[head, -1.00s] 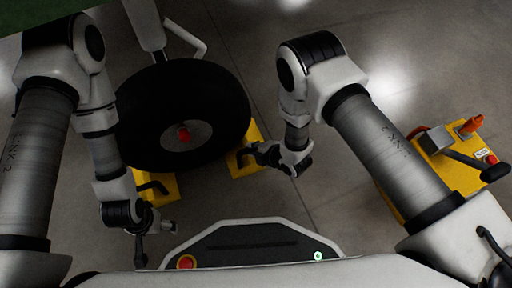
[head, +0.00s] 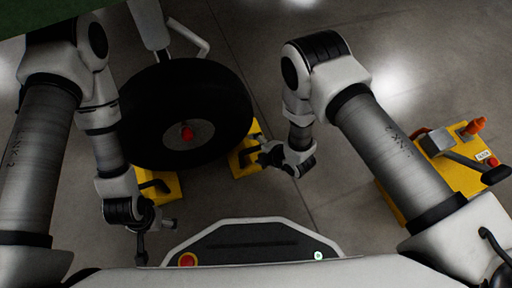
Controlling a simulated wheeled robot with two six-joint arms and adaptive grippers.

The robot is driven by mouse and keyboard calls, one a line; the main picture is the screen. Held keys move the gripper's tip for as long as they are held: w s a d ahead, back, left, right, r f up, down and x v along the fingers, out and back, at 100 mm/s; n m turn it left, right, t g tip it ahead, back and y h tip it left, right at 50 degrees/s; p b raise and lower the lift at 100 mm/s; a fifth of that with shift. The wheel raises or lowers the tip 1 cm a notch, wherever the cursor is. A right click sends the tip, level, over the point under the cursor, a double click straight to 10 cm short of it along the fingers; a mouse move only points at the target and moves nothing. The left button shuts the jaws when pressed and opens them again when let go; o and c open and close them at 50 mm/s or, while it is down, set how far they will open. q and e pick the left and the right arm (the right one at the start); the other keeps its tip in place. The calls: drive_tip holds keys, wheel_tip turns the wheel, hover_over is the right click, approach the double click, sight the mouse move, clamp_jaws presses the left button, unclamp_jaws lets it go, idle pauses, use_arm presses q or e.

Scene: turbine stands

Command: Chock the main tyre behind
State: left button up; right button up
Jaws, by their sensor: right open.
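The black main tyre (head: 222,88) with a red hub centre stands at the upper left, below a white strut. A yellow chock (head: 170,188) with a black handle sits at its lower left side. A second yellow chock (head: 238,168) sits at its right side, close against the tyre; exact contact is hard to tell. My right gripper (head: 266,158) is open just right of this second chock, by its handle, and partly overlaps it. My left gripper (head: 140,246) hangs below the left chock, apart from it; its finger state is unclear.
A yellow cart (head: 445,172) with an orange item, a grey box and a red button stands at the right, partly behind my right arm. A green edge (head: 40,12) crosses the top left.

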drive_tip(key=p+v, duration=0.6)
drive_tip(key=v, duration=0.2)
idle(0.7)
drive_tip(key=shift+s+d+r, duration=0.1)
drive_tip(key=shift+d+r, duration=0.05)
idle(0.3)
